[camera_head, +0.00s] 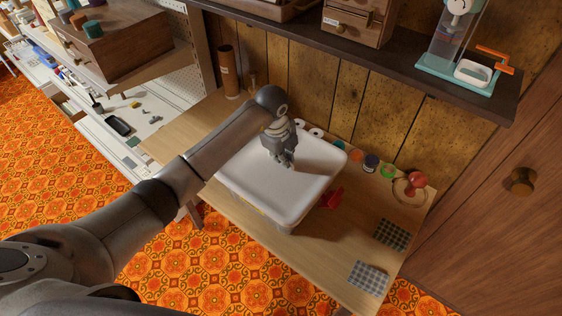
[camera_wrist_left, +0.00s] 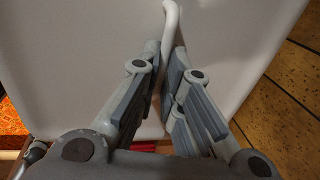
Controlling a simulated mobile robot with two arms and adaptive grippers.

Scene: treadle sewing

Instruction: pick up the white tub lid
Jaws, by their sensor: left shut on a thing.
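The white tub lid (camera_head: 262,172) covers a white tub on the wooden table in the head view. Its broad white surface fills much of the left wrist view (camera_wrist_left: 235,45). The lid appears seated on the tub, though any small gap is hard to tell. My right gripper is not in view.
A red object (camera_head: 332,197) lies beside the tub. Several spools, including a green-rimmed one (camera_head: 388,171), line the table's back edge. Checked fabric squares (camera_head: 369,278) lie at the front right. A dark shelf (camera_head: 390,60) overhangs behind.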

